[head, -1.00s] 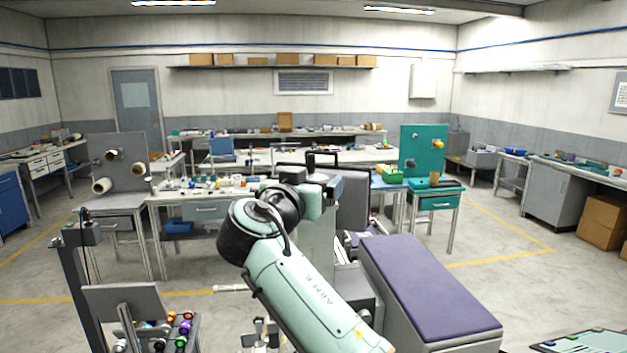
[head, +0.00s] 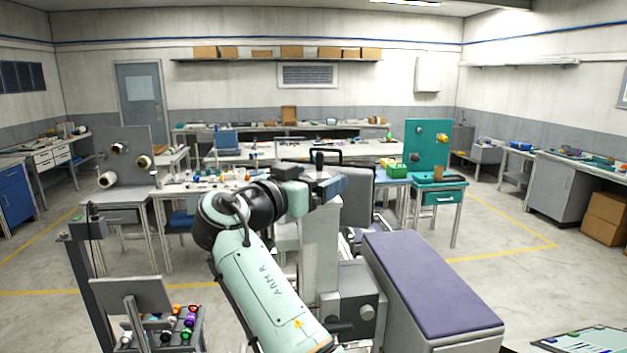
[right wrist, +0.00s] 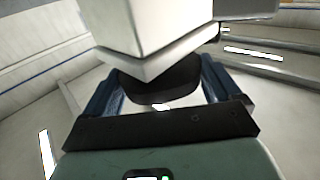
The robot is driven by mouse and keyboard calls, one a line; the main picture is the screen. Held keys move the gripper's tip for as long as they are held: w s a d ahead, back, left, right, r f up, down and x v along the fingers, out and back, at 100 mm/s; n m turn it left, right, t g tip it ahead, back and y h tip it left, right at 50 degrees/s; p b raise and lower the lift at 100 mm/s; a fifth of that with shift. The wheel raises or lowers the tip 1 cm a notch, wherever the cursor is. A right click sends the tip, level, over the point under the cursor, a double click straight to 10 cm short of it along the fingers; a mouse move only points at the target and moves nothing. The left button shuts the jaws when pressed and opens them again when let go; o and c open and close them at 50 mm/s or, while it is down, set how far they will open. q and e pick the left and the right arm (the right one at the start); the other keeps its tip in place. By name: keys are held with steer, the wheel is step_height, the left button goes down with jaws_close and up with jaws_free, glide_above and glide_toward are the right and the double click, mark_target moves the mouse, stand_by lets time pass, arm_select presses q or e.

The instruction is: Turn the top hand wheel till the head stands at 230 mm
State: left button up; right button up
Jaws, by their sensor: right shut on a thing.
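My right gripper (head: 338,184) is at the top of a pale grey machine column (head: 319,250). In the right wrist view its two blue fingers (right wrist: 162,92) stand on either side of a dark rounded part (right wrist: 160,88), which looks like the top hand wheel, and are shut on it. The pale column (right wrist: 150,30) fills the upper middle of that view. In the head view my wrist and gripper hide most of the wheel; a black upright knob (head: 319,158) shows above them. I cannot make out a height scale or reading. My left gripper is not in view.
A long purple-topped bed (head: 430,285) extends from the machine to the front right. A grey stand with coloured knobs (head: 165,330) is at the lower left. Benches stand behind; a teal panel (head: 427,145) is at the back right. Floor is open on both sides.

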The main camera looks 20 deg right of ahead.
steer(key=shift+d+r, duration=0.1)
steer(key=shift+r, duration=0.05)
steer(key=o, duration=0.8)
steer(key=shift+c, duration=0.2)
steer(key=shift+s+a, duration=0.15)
steer(key=shift+a, duration=0.25)
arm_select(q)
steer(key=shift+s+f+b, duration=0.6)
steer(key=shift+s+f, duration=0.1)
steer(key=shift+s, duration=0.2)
arm_select(e)
steer(key=v, duration=1.2)
steer(key=shift+s+a, duration=0.15)
steer(key=shift+s, duration=0.1)
